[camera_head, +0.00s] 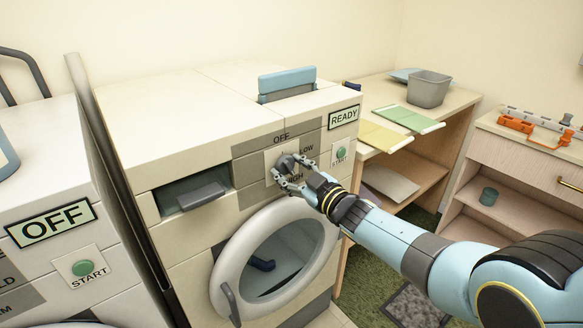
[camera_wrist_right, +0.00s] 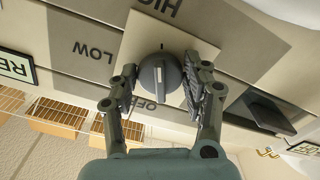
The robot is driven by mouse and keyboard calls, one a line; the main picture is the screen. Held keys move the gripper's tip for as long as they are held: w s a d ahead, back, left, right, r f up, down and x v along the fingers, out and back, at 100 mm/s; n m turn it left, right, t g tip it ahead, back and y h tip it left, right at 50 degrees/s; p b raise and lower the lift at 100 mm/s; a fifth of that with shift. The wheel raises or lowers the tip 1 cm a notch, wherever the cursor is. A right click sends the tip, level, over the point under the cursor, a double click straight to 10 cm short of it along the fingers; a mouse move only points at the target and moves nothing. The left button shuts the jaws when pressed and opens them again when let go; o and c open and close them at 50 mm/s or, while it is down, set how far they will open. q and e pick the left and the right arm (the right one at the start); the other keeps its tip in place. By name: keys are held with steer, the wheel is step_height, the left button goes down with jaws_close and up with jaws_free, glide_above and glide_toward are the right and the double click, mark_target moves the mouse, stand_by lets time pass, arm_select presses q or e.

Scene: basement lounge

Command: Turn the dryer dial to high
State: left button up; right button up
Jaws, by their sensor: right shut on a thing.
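The dryer dial (camera_head: 286,161) is a dark grey round knob on a pale square plate on the dryer's front panel. In the wrist view the dial (camera_wrist_right: 160,74) has a white line along the wrist view's vertical, between HIGH (camera_wrist_right: 170,6) and OFF (camera_wrist_right: 150,103); which end points I cannot tell. LOW (camera_wrist_right: 93,50) is to its left there. My right gripper (camera_head: 290,174) is shut on the dial, one finger on each side of it; in the wrist view the gripper (camera_wrist_right: 165,88) frames it. My left gripper is not in view.
The dryer (camera_head: 187,121) has a READY display (camera_head: 344,117), a START button (camera_head: 340,154) and an open round door (camera_head: 222,272) below the dial. Another machine with an OFF display (camera_head: 51,223) stands left. A shelf table with a grey bin (camera_head: 429,89) stands right.

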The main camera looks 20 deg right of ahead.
steer(key=shift+f+m, duration=0.1)
steer(key=shift+m, duration=0.5)
steer(key=o, duration=1.1)
steer(key=shift+o, duration=0.2)
steer(key=shift+s+d, duration=0.15)
steer(key=shift+s, duration=0.35)
steer(key=v, duration=1.1)
